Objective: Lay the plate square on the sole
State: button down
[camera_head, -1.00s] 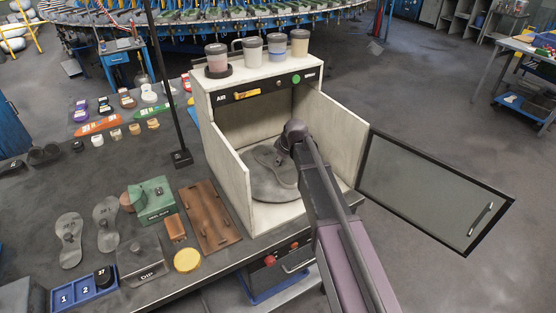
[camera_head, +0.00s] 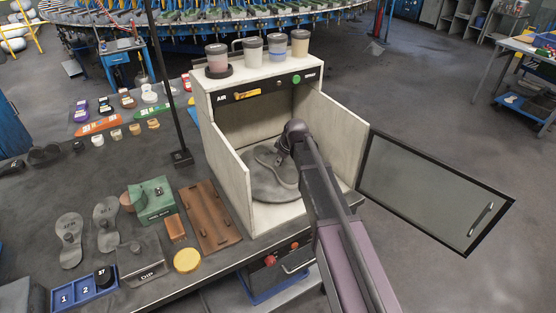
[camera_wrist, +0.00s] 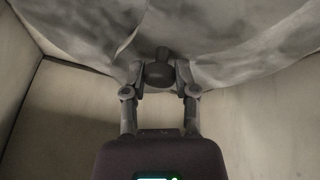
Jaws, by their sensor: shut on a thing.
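A grey sole-shaped plate (camera_head: 266,157) is inside the open cream booth, over a round grey base (camera_head: 268,190). My gripper (camera_head: 284,156) reaches in from the right and is at the plate's knob. In the wrist view my gripper (camera_wrist: 158,74) is shut on the dark knob (camera_wrist: 157,54), with a finger on each side. Mottled grey surface (camera_wrist: 210,45) spreads behind the knob there. The sole under the plate cannot be made out, and I cannot tell whether the plate touches it or lies square.
The booth's side walls (camera_head: 342,133) stand close on both sides of my arm. Its glazed door (camera_head: 435,190) hangs open at the right. Cups (camera_head: 252,55) stand on its roof. Grey foot-shaped plates (camera_head: 70,243) with knobs and a brown board (camera_head: 208,215) lie on the bench.

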jog(key=shift+f, duration=0.25)
jog(key=shift+c, duration=1.6)
grip_release()
jog(key=shift+r, duration=0.1)
